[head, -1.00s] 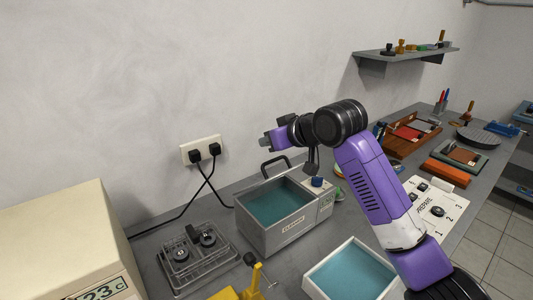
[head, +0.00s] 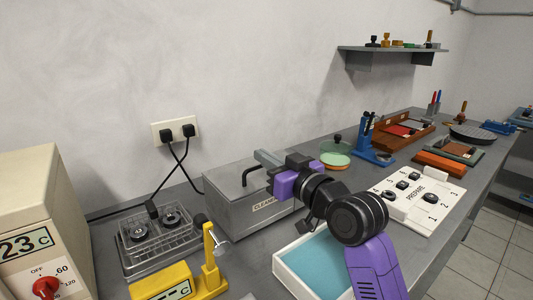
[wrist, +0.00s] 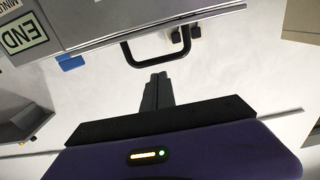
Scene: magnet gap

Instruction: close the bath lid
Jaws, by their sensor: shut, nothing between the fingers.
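The bath (head: 255,222) is a grey metal box labelled "CLEANER" in the head view. Its grey lid (head: 222,180) covers the top, and no teal liquid shows inside. The black lid handle (head: 245,178) stands up from it. My gripper (head: 266,158) is shut and empty, just above the lid near the handle. My arm hides the bath's right end, so I cannot tell if the lid is fully flush there. In the wrist view the handle (wrist: 155,60) is a black loop just beyond my shut fingertips (wrist: 157,78), apparently apart from them.
A white tray of teal liquid (head: 285,277) stands in front of the bath, partly under my arm. A wire basket (head: 155,238) and a yellow device (head: 180,285) are at left. A wall socket (head: 176,130) with cables is behind. A PREPARE board (head: 420,200) lies at right.

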